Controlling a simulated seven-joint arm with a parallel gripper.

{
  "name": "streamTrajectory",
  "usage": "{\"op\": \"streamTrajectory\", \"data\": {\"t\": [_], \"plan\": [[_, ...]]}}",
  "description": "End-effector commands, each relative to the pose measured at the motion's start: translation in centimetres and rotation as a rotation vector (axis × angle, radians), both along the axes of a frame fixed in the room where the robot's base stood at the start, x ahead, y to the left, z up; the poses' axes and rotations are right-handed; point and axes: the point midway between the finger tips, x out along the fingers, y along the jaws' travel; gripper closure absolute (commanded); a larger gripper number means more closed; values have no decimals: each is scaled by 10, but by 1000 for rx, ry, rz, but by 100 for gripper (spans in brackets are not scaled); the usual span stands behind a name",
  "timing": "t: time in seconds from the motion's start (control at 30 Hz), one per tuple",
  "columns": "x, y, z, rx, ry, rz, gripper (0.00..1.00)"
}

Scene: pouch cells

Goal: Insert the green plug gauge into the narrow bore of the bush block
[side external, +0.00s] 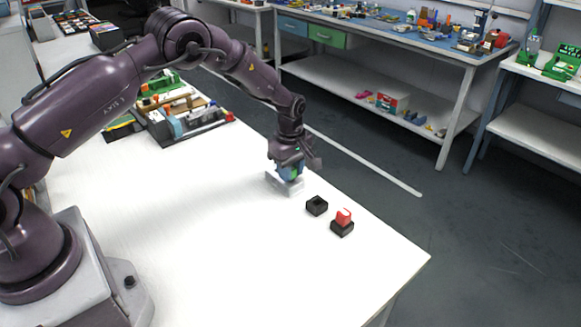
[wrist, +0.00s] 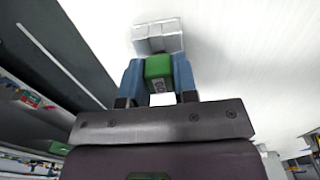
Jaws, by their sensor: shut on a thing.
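The green plug gauge (wrist: 158,67) is between the blue fingers of my gripper (wrist: 158,73) in the wrist view. My gripper is shut on it. In the side view my gripper (side external: 290,168) is low over the light grey bush block (side external: 287,185), which sits on the white table. The bush block (wrist: 158,36) also shows just beyond the fingertips in the wrist view. The bores are not visible in either view. I cannot tell whether the gauge's lower end is above the block or inside a bore.
A black holder (side external: 317,206) with nothing seen in it stands right of the block. Another black holder (side external: 342,229) carries a red piece (side external: 344,215). A dark tray of mixed parts (side external: 185,125) lies at the back left. The white table (side external: 200,255) is clear in front.

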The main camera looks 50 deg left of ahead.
Motion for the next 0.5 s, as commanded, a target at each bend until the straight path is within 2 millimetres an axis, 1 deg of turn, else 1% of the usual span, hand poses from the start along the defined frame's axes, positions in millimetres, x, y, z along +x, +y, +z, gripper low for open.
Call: {"op": "streamTrajectory", "data": {"t": [0.5], "plan": [[0,0,-11,0,-1,0,96]]}}
